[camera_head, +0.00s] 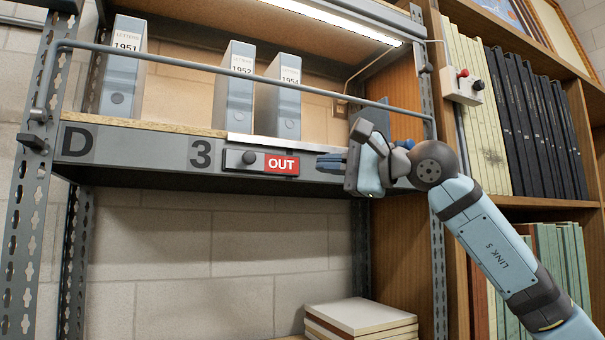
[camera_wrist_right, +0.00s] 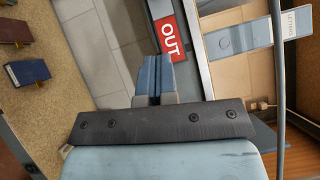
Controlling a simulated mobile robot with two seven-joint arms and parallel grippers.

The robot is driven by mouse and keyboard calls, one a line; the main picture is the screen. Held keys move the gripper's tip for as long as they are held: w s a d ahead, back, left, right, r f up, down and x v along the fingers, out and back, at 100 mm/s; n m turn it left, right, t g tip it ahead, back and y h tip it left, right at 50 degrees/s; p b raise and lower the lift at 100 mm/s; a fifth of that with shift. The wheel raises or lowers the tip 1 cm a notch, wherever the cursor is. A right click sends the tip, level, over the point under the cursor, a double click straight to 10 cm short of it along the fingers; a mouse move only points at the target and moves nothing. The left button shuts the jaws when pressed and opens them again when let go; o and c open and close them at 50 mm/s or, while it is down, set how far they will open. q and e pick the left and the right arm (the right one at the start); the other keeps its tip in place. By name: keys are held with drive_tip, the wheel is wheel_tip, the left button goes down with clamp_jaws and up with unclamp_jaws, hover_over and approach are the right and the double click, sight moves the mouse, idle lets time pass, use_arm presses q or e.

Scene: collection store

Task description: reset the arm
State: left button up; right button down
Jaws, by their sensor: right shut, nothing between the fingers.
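My right arm comes in from the right, and its gripper (camera_head: 330,162) is in front of the shelf's front edge, just right of the red OUT marker (camera_head: 282,165). The blue fingers are together and empty, pointing left. In the right wrist view the closed fingers (camera_wrist_right: 157,72) show beside the OUT marker (camera_wrist_right: 172,39). I cannot tell whether they touch the shelf edge. My left gripper is not in view.
Grey box files labelled 1951 (camera_head: 122,75), 1952 (camera_head: 236,90) and 1954 (camera_head: 282,95) stand on the shelf behind a grey rail (camera_head: 200,68). A switch box (camera_head: 462,86) is on the right upright. Stacked books (camera_head: 360,316) lie below.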

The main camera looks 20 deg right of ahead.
drive_tip(key=shift+s+d+f, duration=0.2)
drive_tip(key=shift+s+d, duration=0.35)
drive_tip(key=shift+d, duration=0.25)
drive_tip(key=shift+a, duration=0.1)
